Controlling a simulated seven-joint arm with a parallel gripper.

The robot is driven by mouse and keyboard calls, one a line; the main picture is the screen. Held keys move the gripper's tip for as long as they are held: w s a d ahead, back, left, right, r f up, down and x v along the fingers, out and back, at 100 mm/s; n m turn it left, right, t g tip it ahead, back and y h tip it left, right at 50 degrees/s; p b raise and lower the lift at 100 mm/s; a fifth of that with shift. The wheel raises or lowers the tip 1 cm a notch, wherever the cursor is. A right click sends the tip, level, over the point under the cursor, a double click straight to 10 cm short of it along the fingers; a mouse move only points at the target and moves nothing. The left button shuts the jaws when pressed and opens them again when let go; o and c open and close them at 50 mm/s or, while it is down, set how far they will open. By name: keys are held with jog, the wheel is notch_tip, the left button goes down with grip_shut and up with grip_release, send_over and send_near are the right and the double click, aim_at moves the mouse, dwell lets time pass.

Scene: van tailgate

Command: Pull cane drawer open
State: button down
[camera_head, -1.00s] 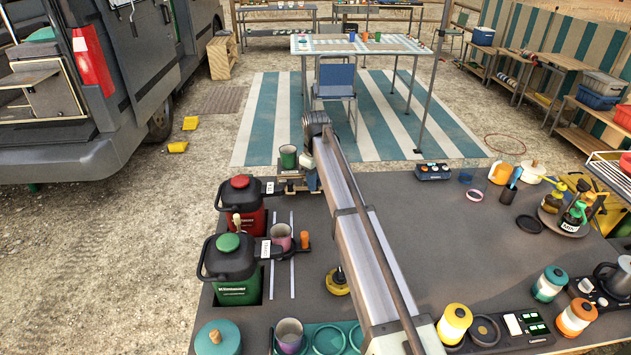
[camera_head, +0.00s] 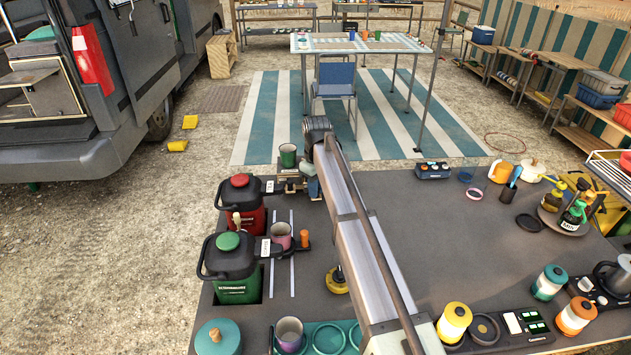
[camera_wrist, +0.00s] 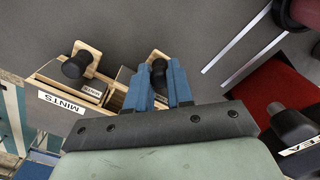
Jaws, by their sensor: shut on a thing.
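My gripper (camera_wrist: 160,84) has its two blue fingers closed around a black knob (camera_wrist: 158,66) on a light wooden drawer front in the wrist view. That drawer's label is hidden by the fingers, so I cannot read whether it says cane. Next to it on the left is a wooden drawer (camera_wrist: 68,95) labelled MINTS, with its own black knob (camera_wrist: 75,67). In the head view my gripper (camera_head: 303,186) is at the far left part of the counter, below a green cup (camera_head: 288,155); the drawers are small and mostly hidden there.
A red-lidded canister (camera_head: 240,200) and a green canister (camera_head: 232,268) stand along the counter's left edge. A pink cup (camera_head: 281,234) and an orange object (camera_head: 304,238) are close by. The grey counter (camera_head: 430,230) is clear in the middle.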

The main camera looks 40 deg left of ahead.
jog(key=shift+s+d, duration=0.95)
jog(key=shift+d, duration=0.05)
jog(key=shift+a, duration=0.1)
jog(key=c, duration=1.3)
grip_release()
jog(key=shift+r, duration=0.15)
notch_tip(320, 180, up, 14)
jog(key=shift+f, duration=0.2)
